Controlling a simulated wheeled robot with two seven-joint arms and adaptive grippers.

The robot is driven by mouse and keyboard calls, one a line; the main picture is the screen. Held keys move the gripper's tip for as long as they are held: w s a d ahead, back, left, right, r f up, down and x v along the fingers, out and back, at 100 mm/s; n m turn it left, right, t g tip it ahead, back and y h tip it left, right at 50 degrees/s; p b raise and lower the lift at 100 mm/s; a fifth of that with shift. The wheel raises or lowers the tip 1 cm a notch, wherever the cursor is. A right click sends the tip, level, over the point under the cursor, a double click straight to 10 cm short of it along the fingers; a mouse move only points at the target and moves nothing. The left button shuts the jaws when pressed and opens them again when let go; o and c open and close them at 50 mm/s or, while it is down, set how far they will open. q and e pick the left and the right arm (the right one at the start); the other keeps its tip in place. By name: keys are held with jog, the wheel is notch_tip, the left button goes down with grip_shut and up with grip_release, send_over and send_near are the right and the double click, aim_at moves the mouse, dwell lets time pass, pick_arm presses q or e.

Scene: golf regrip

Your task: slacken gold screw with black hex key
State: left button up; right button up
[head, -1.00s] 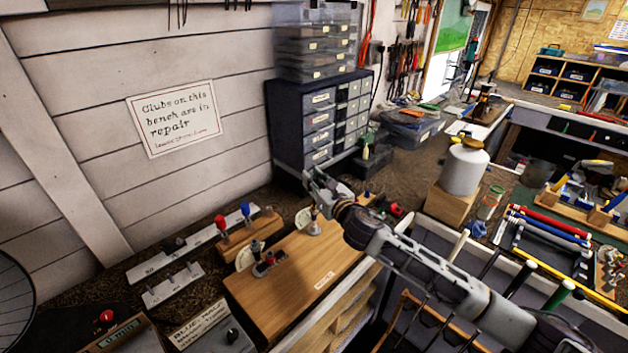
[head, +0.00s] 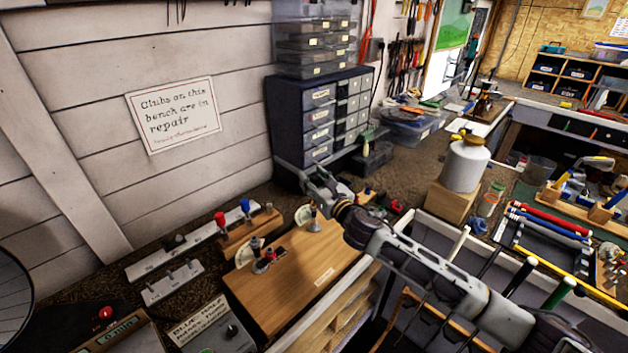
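My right gripper (head: 318,182) comes in from the lower right and hovers over the far end of a wooden board (head: 300,270), in front of the drawer cabinet. Its fingertips are small and dark against the bench, so I cannot tell whether it is open or holds anything. Two small fixtures with pale club-head-like pieces (head: 248,252) stand on the board. The gold screw and the black hex key are too small or hidden to pick out. My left gripper is out of view.
A wooden block (head: 250,232) with a red-topped and a blue-topped tool stands left of the board, near white strips (head: 172,285). The drawer cabinet (head: 318,120) rises behind my gripper. A white canister (head: 465,165) stands on a wooden block at right.

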jog(key=shift+s, duration=0.1)
dwell(0.3)
jog(key=v, duration=1.1)
jog(key=shift+s+d, duration=0.25)
jog(key=shift+s, duration=0.1)
jog(key=shift+m, duration=0.3)
dwell(0.8)
